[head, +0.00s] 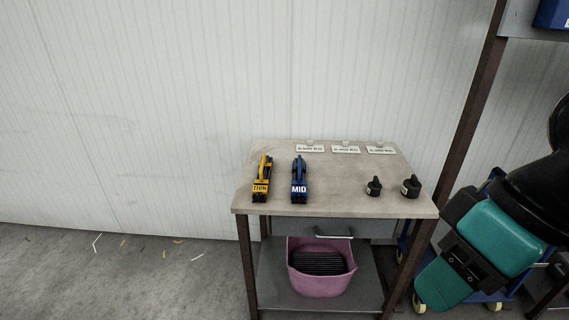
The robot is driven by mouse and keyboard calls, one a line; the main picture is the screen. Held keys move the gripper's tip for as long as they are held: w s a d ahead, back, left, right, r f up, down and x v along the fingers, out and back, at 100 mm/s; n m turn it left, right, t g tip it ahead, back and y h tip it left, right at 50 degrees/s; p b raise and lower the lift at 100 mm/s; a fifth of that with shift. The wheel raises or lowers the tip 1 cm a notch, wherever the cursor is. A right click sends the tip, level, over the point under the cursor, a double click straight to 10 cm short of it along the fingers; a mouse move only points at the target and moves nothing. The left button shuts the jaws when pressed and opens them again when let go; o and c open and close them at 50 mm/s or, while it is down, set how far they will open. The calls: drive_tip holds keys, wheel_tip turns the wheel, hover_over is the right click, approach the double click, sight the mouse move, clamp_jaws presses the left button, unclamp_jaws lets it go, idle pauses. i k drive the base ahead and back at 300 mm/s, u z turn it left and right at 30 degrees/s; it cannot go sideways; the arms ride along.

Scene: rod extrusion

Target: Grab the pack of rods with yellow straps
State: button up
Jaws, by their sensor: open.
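A yellow and black pack (262,180) marked "THIN" lies on the left part of the tabletop, its long side running front to back. Its yellow parts look like straps around a dark body; single rods are too small to make out. A similar blue pack (299,181) marked "MID" lies just to its right, with a gap between them. Teal and black parts of my arm show at the right edge, apart from both packs. My gripper's fingers cannot be seen in this view.
The packs lie on a grey-topped table (335,180). Two black weight-like pieces (374,187) (411,187) stand at its right, and label cards (346,149) line its back. A pink bin (321,282) with dark rods sits below. A dark post (471,100) rises at right.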

sight(261, 187)
drive_tip(key=u, duration=0.05)
drive_tip(key=i, duration=0.7)
drive_tip(key=u, duration=0.95)
drive_tip(key=i, duration=0.75)
drive_tip(key=u, duration=0.7)
